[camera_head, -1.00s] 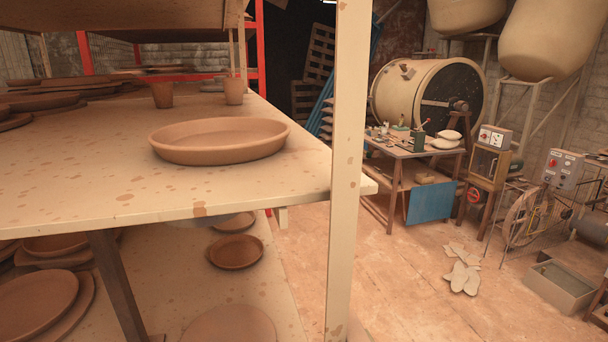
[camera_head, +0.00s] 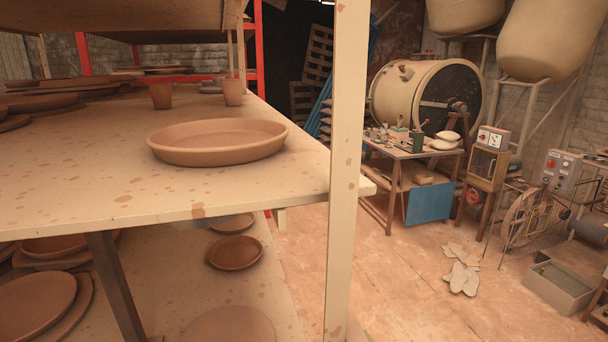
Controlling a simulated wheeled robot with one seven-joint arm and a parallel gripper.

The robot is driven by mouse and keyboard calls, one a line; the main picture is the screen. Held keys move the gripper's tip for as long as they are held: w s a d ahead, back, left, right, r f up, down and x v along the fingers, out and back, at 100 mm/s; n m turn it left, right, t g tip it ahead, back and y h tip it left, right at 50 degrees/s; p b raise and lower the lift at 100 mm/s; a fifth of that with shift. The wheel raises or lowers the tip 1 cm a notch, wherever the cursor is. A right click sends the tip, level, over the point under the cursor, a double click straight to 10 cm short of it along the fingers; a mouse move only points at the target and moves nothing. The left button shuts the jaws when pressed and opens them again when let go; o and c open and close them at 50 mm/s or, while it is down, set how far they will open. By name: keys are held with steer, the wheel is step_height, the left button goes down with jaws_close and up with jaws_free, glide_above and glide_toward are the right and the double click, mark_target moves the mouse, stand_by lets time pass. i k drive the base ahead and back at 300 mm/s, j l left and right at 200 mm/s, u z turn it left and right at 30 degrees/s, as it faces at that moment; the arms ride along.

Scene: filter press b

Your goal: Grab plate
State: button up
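A brown clay plate (camera_head: 217,143), oval in this view with a raised rim, sits alone on the upper wooden shelf (camera_head: 90,180), near its right front end. Nothing touches the plate except the shelf under it. On the lower shelf (camera_head: 180,280) are more clay plates: a small round plate (camera_head: 235,253), a large plate (camera_head: 35,305) at the lower left, and another plate (camera_head: 230,327) at the bottom edge. My gripper is not in view, so I cannot see its state.
An upright post (camera_head: 342,200) stands at the shelf's right front. Two clay cups (camera_head: 161,96) (camera_head: 233,92) and stacked plates (camera_head: 40,102) are farther back. At right are a work table (camera_head: 400,155), a drum (camera_head: 425,95) and open floor (camera_head: 400,290).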

mark_target(234, 253)
steer(key=k+u, duration=0.25)
steer(key=k, duration=0.15)
steer(key=k+u, duration=0.3)
steer(key=z, duration=0.75)
steer(key=i+z, duration=0.2)
steer(key=i, duration=3.35)
steer(key=i+u, duration=0.15)
steer(key=i, duration=0.4)
steer(key=i+l+u, duration=0.15)
steer(key=i, duration=0.35)
steer(key=i+l+u, duration=0.15)
steer(key=i, duration=0.4)
steer(key=u, duration=2.1)
